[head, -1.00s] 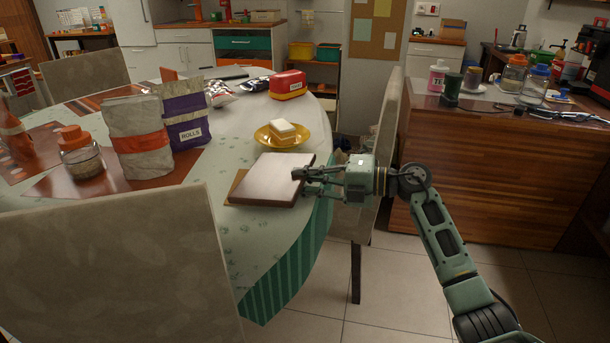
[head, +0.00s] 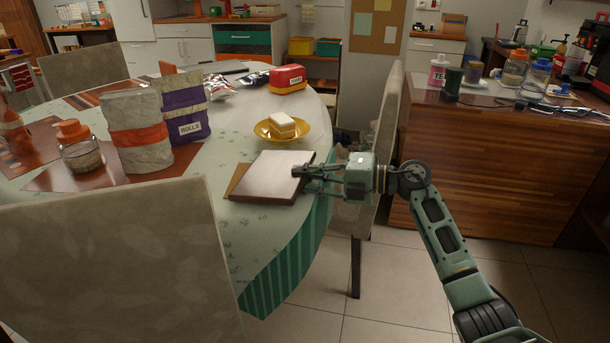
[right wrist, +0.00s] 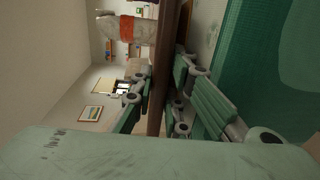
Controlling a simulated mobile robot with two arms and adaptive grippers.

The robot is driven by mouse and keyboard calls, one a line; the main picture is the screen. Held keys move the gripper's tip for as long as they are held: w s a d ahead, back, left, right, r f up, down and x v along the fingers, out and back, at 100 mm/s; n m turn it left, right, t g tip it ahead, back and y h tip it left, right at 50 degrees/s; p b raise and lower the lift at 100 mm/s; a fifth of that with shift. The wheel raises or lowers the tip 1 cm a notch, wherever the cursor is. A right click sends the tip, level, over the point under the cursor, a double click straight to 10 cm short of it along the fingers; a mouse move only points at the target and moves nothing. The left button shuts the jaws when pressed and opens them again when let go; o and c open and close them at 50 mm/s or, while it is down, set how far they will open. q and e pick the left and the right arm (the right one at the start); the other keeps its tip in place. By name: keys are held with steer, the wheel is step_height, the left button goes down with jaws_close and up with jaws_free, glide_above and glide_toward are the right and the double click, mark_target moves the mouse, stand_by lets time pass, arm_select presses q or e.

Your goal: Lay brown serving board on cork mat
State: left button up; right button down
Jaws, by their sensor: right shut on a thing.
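The brown serving board (head: 272,177) is flat over the near right edge of the table. My right gripper (head: 304,177) is shut on its right edge. In the right wrist view the board (right wrist: 170,65) shows edge-on between the fingers (right wrist: 163,97). The cork mat (head: 236,180) is mostly hidden beneath the board; a tan strip shows along the board's left side. Whether the board touches the mat or is slightly above it, I cannot tell. My left gripper is not in view.
A yellow plate with a butter-like block (head: 269,138) stands just behind the board. Rolls bags (head: 182,110) and a jar (head: 78,146) stand to the left. A chair back (head: 110,255) is in front, another (head: 388,115) to the right.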

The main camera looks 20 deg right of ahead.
steer(key=shift+f, duration=0.15)
steer(key=c, duration=1.6)
jaws_free()
steer(key=shift+c, duration=0.2)
steer(key=shift+f, duration=0.1)
